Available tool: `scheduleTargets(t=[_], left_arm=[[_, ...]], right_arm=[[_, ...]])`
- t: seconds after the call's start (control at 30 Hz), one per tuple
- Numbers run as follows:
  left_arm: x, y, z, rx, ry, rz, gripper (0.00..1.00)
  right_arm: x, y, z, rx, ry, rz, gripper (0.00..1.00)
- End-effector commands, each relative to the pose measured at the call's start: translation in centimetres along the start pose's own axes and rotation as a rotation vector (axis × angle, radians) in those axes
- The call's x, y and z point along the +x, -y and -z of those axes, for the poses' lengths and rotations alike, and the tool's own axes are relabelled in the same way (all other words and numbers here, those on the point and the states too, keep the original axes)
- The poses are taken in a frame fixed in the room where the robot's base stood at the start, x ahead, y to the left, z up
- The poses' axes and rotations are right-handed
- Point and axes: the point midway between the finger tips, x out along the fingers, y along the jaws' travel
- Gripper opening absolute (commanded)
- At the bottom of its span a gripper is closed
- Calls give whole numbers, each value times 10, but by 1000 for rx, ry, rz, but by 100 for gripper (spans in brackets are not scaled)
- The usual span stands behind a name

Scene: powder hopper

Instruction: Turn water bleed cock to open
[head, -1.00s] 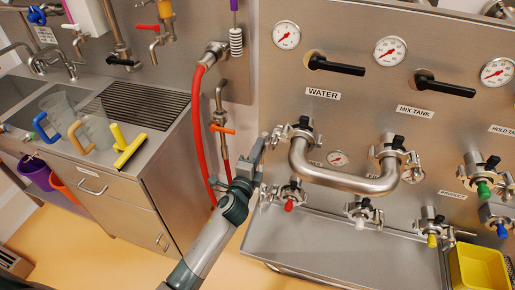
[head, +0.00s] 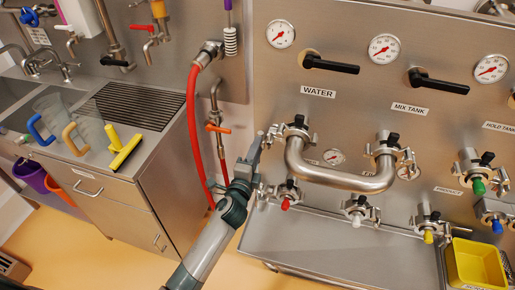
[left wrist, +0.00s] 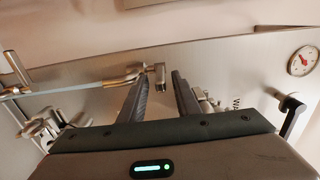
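Below the WATER label (head: 318,91) on the steel panel, a small cock with a red tip (head: 286,204) hangs under the left end of the bent pipe; no label names it as the bleed cock. My left gripper (head: 262,143) is up and to the left of this cock, close to the clamp at the pipe's left end. In the left wrist view my left gripper (left wrist: 159,75) has its two dark fingers apart. A small metal fitting (left wrist: 157,74) on a thin pipe shows in the gap between the fingertips; I cannot tell its depth. My right gripper is not in view.
The bent steel pipe (head: 340,178) and similar cocks with white (head: 357,220) and yellow tips (head: 428,237) lie to the right. A red hose (head: 193,130) hangs left of my gripper. A yellow bin (head: 475,265) is at lower right. A steel ledge (head: 330,250) runs below.

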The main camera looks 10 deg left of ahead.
Motion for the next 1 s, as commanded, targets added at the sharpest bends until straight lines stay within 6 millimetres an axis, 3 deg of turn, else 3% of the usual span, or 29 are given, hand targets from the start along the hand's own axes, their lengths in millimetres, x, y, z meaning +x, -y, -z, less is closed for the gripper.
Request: scheduleTargets(t=[0.53,1.0], left_arm=[[-76,0,0,-1,1,-1,30],[-83,1,0,0,1,1,30]], right_arm=[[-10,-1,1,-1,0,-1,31],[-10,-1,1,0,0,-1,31]])
